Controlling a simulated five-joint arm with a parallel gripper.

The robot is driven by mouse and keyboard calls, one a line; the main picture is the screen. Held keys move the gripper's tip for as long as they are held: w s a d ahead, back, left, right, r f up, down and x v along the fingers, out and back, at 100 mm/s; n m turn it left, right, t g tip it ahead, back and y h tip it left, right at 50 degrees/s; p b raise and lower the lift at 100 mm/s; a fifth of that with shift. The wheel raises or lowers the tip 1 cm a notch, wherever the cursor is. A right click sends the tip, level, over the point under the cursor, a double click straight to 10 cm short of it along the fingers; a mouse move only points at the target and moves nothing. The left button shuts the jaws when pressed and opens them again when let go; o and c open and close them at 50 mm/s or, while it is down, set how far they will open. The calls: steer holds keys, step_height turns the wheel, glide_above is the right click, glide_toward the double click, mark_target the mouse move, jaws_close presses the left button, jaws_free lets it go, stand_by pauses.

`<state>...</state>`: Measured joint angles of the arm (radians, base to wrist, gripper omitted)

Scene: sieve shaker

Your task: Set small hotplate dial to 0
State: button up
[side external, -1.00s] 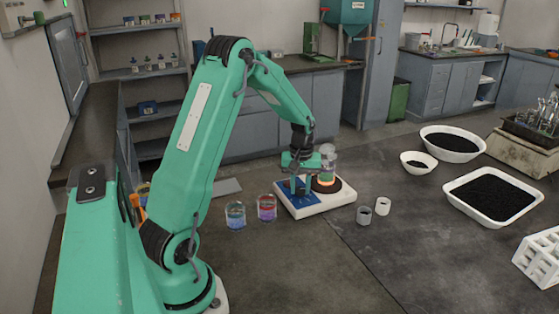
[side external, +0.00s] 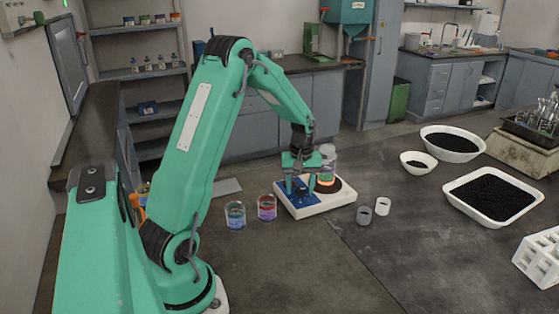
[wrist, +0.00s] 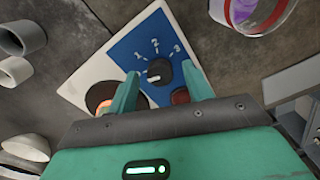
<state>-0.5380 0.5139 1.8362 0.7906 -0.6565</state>
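The small hotplate (side external: 318,208) is a white base with a blue control panel (wrist: 140,40) and a dark round plate. An orange glow shows on the plate, under a glass vessel (side external: 327,160). In the wrist view the dark dial (wrist: 159,70) sits on the blue panel, with printed numerals 1, 2 and 3 around its far side. My gripper (wrist: 160,68) is open, with one finger on each side of the dial and gaps showing between. The dial's exact setting is hard to read. In the side view my gripper (side external: 300,185) is low over the panel and hides the dial.
A beaker of blue liquid (side external: 235,216) and one of reddish-purple liquid (side external: 267,208) stand left of the hotplate. Two small cups (side external: 364,215) (side external: 383,206) stand to its right. White dishes of black grains (side external: 492,196) lie farther right.

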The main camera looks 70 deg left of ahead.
mark_target(301, 191)
steer(key=shift+r, duration=0.1)
steer(key=shift+r, duration=3.8)
steer(key=s+d+r+m+t, duration=0.1)
steer(key=s+d+r+m, duration=0.2)
steer(key=d+r, duration=0.3)
steer(key=s+d+r+m+t, duration=0.2)
steer(key=s+d+r+m, duration=0.15)
steer(key=d, duration=0.45)
steer(key=s+d+r+m+t, duration=0.2)
steer(key=s+d+m, duration=0.5)
steer(key=s+d, duration=0.2)
steer(key=shift+s+d+r+t, duration=0.15)
steer(key=shift+s+t, duration=0.15)
steer(key=shift+s, duration=0.3)
